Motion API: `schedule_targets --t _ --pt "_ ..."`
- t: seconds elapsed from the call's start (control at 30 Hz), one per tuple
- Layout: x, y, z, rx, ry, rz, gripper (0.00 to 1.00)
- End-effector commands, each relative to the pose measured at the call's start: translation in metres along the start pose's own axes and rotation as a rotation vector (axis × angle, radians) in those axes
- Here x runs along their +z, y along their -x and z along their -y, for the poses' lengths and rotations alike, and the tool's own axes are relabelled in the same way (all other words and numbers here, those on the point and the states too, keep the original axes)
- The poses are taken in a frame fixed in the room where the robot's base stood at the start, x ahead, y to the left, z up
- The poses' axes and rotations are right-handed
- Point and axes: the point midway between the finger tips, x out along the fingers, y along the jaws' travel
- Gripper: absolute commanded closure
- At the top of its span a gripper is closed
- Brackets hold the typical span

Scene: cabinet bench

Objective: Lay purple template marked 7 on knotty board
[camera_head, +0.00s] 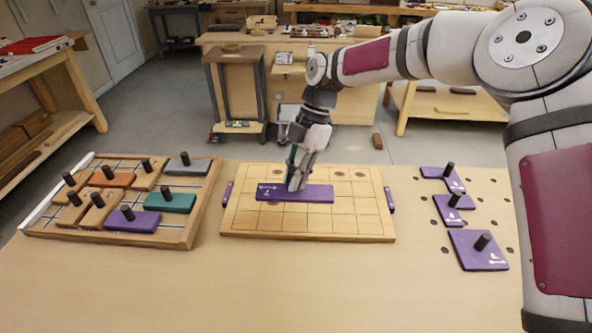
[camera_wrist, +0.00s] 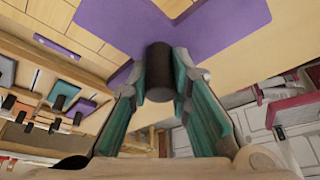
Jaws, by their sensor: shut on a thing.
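A purple template (camera_head: 320,194) with a white mark on its left end is over the far middle of the knotty board (camera_head: 310,228), a pale wooden board with a grid and dark knots. I cannot read the mark as a number, nor tell whether the template touches the board. My gripper (camera_head: 296,184) is above the template. In the wrist view its teal fingers (camera_wrist: 162,82) are shut on the template's black knob (camera_wrist: 158,68), with the purple template (camera_wrist: 225,25) beyond it. The fingers hide part of the template in the head view.
Several purple templates with black knobs, including one (camera_head: 482,251) near the front, lie on the bench at right. A wooden tray (camera_head: 180,235) at left holds several coloured templates. Purple strips (camera_head: 227,194) flank the board. The bench front (camera_head: 300,290) is clear.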

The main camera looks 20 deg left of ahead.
Motion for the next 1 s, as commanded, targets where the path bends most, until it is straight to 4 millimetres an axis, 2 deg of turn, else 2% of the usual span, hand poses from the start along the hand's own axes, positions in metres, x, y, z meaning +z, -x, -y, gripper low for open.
schedule_targets --t 0.67,1.0 --pt "0.005 -0.013 0.0 0.0 -0.002 0.0 1.0" --pt "0.018 -0.041 -0.001 -0.003 -0.005 -0.003 1.0"
